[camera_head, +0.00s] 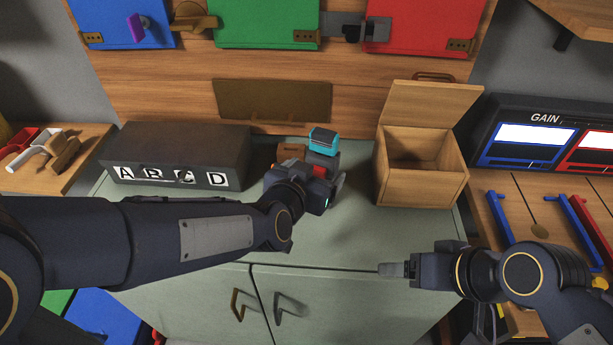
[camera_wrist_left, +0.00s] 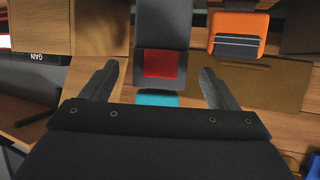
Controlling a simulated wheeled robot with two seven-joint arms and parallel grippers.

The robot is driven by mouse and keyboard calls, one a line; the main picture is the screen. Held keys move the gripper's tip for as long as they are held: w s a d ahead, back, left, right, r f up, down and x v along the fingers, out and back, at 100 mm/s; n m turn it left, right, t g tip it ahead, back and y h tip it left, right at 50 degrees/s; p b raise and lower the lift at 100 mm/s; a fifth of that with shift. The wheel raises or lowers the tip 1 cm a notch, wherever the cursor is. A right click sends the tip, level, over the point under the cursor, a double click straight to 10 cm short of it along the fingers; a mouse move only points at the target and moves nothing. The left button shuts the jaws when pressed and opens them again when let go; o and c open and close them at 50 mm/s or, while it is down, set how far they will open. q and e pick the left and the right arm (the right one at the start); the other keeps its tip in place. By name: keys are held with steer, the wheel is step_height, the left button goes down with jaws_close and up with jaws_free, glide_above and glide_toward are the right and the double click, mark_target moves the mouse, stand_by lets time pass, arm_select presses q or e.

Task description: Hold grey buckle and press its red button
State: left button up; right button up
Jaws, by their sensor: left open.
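The grey buckle (camera_wrist_left: 163,28) shows in the left wrist view as a dark grey strip with a red button (camera_wrist_left: 160,66). It lies between the two spread fingers of my left gripper (camera_wrist_left: 158,86), with gaps on both sides. In the head view my left gripper (camera_head: 322,187) is open at the back middle of the cabinet top and partly hides the buckle and its red button (camera_head: 321,170). My right gripper (camera_head: 394,269) hangs over the cabinet's front edge, away from the buckle; its finger gap is not clear.
A cyan-topped block (camera_head: 323,139) stands behind my left gripper. An orange buckle (camera_wrist_left: 237,34) shows in the left wrist view. A dark lettered box (camera_head: 176,157) is at left, an open wooden box (camera_head: 420,184) at right. The grey cabinet top (camera_head: 365,235) is clear in front.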

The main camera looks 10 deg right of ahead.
mark_target(319, 168)
arm_select(q)
steer(key=x, duration=0.5)
steer(key=shift+f+b, duration=0.1)
steer(key=shift+b, duration=0.25)
arm_select(e)
steer(key=shift+f, duration=0.5)
arm_select(q)
steer(key=c, duration=1.2)
arm_select(e)
steer(key=shift+c, duration=0.4)
jaws_close()
